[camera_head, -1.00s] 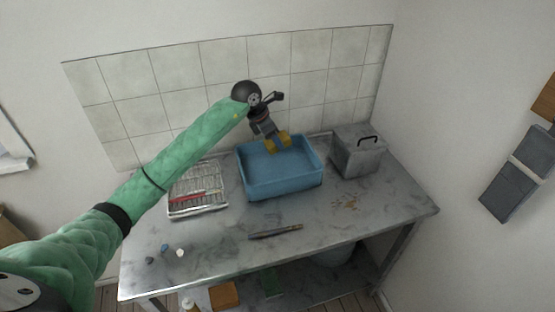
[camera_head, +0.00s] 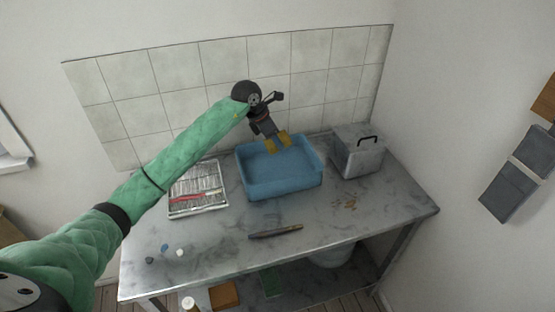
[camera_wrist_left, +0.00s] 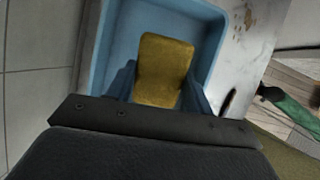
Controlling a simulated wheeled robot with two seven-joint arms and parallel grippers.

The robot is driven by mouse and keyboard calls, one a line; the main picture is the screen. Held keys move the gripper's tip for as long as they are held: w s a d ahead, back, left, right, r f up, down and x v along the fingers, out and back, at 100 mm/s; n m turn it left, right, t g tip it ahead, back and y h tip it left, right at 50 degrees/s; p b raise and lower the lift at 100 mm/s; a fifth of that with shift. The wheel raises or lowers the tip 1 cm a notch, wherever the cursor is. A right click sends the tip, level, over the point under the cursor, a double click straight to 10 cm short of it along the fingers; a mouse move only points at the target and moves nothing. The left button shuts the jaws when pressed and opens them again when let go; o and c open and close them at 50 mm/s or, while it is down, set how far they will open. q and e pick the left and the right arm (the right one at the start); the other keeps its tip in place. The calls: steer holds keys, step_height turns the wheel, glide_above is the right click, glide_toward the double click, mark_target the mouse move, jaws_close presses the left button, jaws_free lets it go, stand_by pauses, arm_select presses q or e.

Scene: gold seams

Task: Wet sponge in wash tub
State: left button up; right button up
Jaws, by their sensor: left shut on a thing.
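The blue wash tub (camera_head: 281,188) stands at the back middle of the metal table. My left gripper (camera_head: 277,141) points down over the tub's back part and is shut on the yellow sponge (camera_head: 284,138). In the left wrist view the sponge (camera_wrist_left: 163,70) sits between the two fingers, with the tub's rim (camera_wrist_left: 215,12) around it. Whether the sponge touches the tub floor, or whether there is water, I cannot tell. My right gripper does not show clearly in either view.
A tray with a red item (camera_head: 198,211) is left of the tub, a grey lidded box (camera_head: 357,160) right of it. A dark slim tool (camera_head: 275,231) lies in front. Small pieces (camera_head: 164,247) lie at the front left. A tiled wall (camera_head: 220,70) stands close behind.

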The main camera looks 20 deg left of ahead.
mark_target(281, 137)
arm_select(q)
steer(key=shift+r+p, duration=0.3)
steer(key=shift+r, duration=1.7)
